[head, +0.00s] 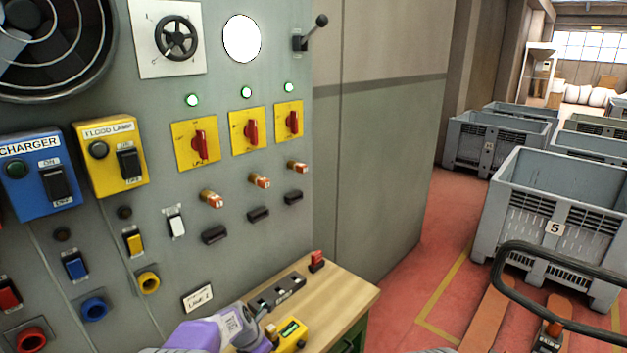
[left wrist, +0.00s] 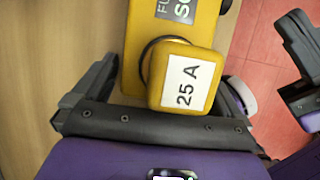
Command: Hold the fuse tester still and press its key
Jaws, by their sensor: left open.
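The yellow fuse tester (head: 293,331) stands on the wooden bench top at the bottom of the head view, with a small green display. In the left wrist view its yellow body (left wrist: 205,45) carries a partly cut-off label. A yellow block marked 25 A (left wrist: 187,80) sits in front of that body, a dark ring behind it. My purple left gripper (head: 252,328) is beside the tester; in the wrist view its open dark jaws (left wrist: 170,90) lie either side of the block, apparently not closed on it. Part of my right gripper (left wrist: 303,95) shows at the wrist view's right edge; its opening is unclear.
A dark socket strip (head: 276,292) lies behind the tester, and a small red object (head: 317,261) stands at the bench's back edge. The grey switch panel (head: 270,60) rises behind the bench (head: 345,297). Grey crates (head: 548,205) stand on the red floor to the right.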

